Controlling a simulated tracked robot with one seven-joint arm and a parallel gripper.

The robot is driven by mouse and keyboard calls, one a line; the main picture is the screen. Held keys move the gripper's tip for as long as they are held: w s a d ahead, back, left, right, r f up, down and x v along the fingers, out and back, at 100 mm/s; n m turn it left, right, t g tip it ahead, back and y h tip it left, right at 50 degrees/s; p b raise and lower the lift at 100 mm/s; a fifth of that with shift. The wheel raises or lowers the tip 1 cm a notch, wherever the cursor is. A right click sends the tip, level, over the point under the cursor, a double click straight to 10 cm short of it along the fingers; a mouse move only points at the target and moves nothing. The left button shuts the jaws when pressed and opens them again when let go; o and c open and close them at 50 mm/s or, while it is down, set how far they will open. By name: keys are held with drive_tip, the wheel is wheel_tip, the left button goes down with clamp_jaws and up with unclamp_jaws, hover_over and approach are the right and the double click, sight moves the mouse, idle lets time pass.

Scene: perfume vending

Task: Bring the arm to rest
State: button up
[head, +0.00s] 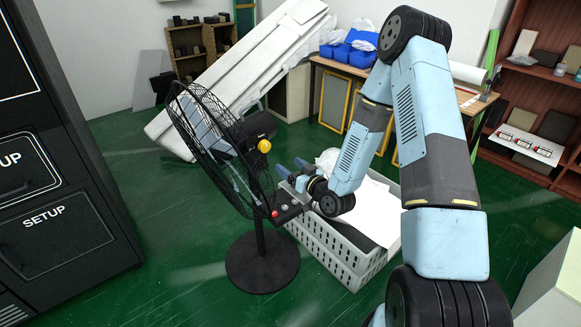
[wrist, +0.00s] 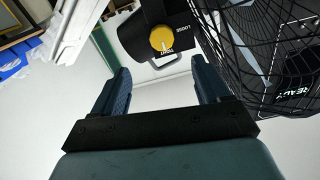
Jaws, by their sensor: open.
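My arm reaches forward from the lower right in the head view, bent at the elbow. My gripper (head: 288,172) is at its end, beside the head of a black standing fan (head: 258,245). In the wrist view my gripper (wrist: 160,88) has its two dark blue fingers apart, with nothing between them. The fan's motor housing with a yellow knob (wrist: 162,38) shows just beyond the fingertips. The fan's wire cage (wrist: 262,50) is to the right of the fingers. I cannot tell whether the gripper touches the fan.
A grey crate (head: 345,262) stands on the green floor under my forearm. A black cabinet (head: 60,170) is at left. A table with blue bins (head: 348,56) and a brown shelf (head: 520,85) stand behind. Green floor is clear at front left.

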drive_tip(key=shift+w+r, duration=0.1)
drive_tip(key=s+d+r+g+h, duration=0.2)
drive_tip(key=s+d+r+h, duration=0.3)
drive_tip(key=r, duration=0.6)
drive_tip(key=d+r+g+h, duration=0.35)
drive_tip(key=d+r, duration=0.35)
drive_tip(key=r, duration=0.3)
drive_tip(key=s+d+r+m+g, duration=0.1)
drive_tip(key=s+r, duration=0.3)
drive_tip(key=s, duration=0.5)
drive_tip(key=s+d+r+m+g+h, duration=0.1)
drive_tip(key=s+r, duration=0.3)
drive_tip(key=s, duration=0.6)
drive_tip(key=s+d+r+m+g, duration=0.2)
drive_tip(key=s+r+m, duration=0.1)
drive_tip(key=s, duration=0.6)
drive_tip(key=shift+s+r, duration=0.2)
drive_tip(key=shift+r, duration=0.2)
drive_tip(key=shift+d+h, duration=0.1)
drive_tip(key=shift+h, duration=0.15)
